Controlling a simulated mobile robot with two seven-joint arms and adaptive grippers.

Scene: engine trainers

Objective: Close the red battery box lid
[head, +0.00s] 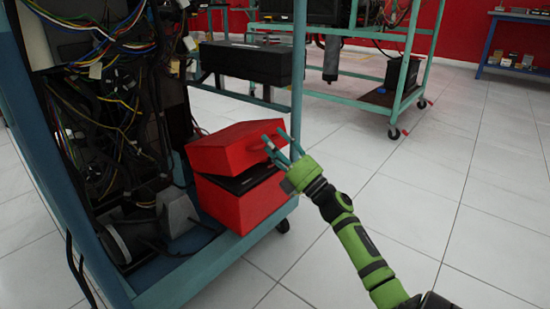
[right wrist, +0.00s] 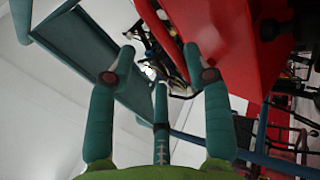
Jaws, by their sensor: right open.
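The red battery box (head: 245,207) stands on the lower shelf of the near trainer. Its red lid (head: 225,150) sits raised and tilted above it, with a dark gap between them towards the right. My right gripper (head: 275,138) is at the lid's right end, its teal fingers open and overlapping the lid's edge in the head view. I cannot tell whether they touch it. In the right wrist view the open fingers (right wrist: 160,72) have nothing between them, and red surfaces of the battery box (right wrist: 230,45) fill the upper right. My left gripper is not in view.
The near trainer's teal frame (head: 232,248) has an upright post just behind the lid. Wiring (head: 110,90) hangs left of the box. The tiled floor (head: 420,180) to the right is clear.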

